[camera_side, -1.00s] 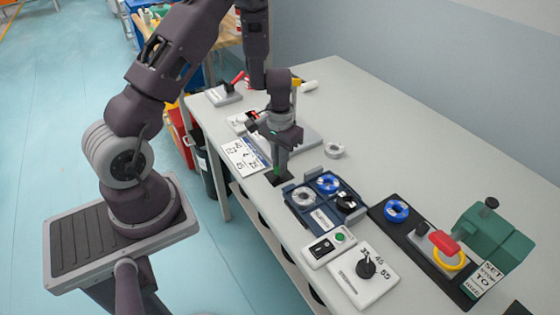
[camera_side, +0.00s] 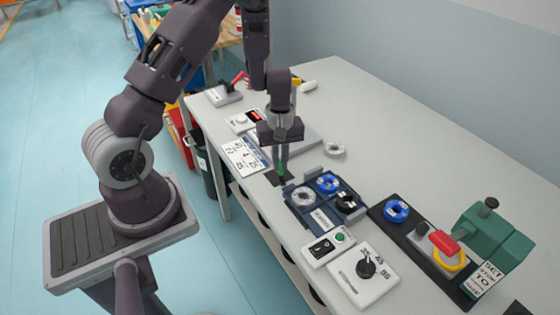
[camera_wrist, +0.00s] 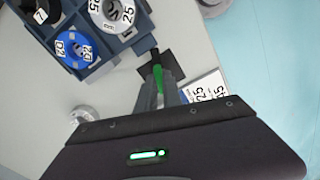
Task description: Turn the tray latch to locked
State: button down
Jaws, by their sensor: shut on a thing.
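The blue tray (camera_side: 301,214) stands on the bench with several spools in its compartments. Its near left end also shows in the wrist view (camera_wrist: 110,47). The tray latch (camera_wrist: 158,73) is a narrow green and black piece at the tray's end, over a dark square plate (camera_side: 268,179). My gripper (camera_side: 282,170) points down at it and is shut on it, with the fingers on either side of the green part in the wrist view (camera_wrist: 160,88). The fingers hide part of the latch, and I cannot read any lock mark.
A white switch box (camera_side: 327,243) and a dial box (camera_side: 363,275) stand in front of the tray. A numbered card (camera_side: 244,157) lies left of the plate. The bench behind the tray is mostly clear.

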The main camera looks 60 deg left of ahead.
jog(key=shift+n, duration=2)
jog(key=c, duration=1.5)
grip_release()
jog(key=shift+r, duration=0.1)
